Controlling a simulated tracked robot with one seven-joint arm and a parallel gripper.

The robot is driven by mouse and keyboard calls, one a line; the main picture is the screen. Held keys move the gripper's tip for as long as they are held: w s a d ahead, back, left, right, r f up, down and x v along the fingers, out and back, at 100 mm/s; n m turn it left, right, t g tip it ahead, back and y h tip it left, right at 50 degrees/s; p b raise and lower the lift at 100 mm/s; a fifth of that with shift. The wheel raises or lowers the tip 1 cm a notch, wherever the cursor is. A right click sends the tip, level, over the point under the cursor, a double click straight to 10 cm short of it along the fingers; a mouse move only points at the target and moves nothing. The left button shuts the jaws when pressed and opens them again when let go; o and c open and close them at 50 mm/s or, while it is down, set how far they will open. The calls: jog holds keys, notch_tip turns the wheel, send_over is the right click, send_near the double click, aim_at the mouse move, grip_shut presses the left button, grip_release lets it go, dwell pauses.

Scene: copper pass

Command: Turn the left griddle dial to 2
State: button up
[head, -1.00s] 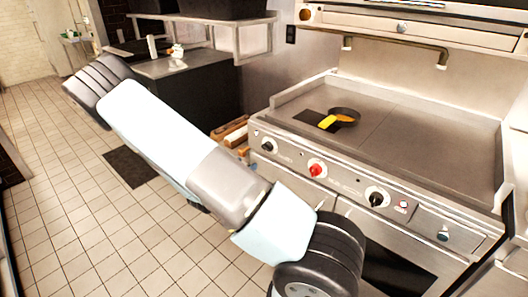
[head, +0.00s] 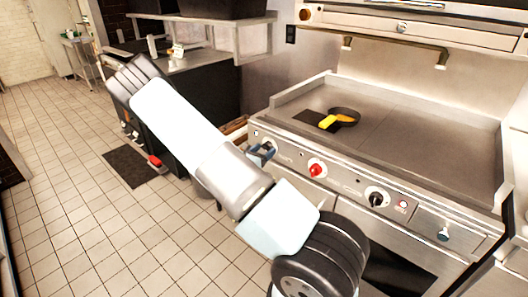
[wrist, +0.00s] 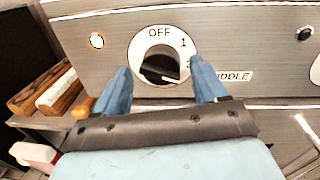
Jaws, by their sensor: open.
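The left griddle dial (wrist: 158,70) is a black knob on a white disc marked OFF, 1 and 2, with a GRIDDLE label to its right. I cannot clearly tell which mark the knob points at. My gripper (wrist: 164,82) is open, with one blue finger on each side of the disc's lower half. Whether the fingers touch the knob cannot be told. In the head view my gripper (head: 262,153) is at the left end of the griddle front (head: 340,187), partly covering the dial.
Wooden blocks (wrist: 42,90) lie left of the panel.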

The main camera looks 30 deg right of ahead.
jog(key=c, duration=1)
jog(key=shift+n, duration=1.1)
jog(key=o, duration=1)
jog(key=shift+a, duration=0.15)
jog(key=v, duration=1.3)
jog(key=shift+s+a, duration=0.15)
jog(key=shift+a, duration=0.1)
jog(key=shift+r, duration=0.15)
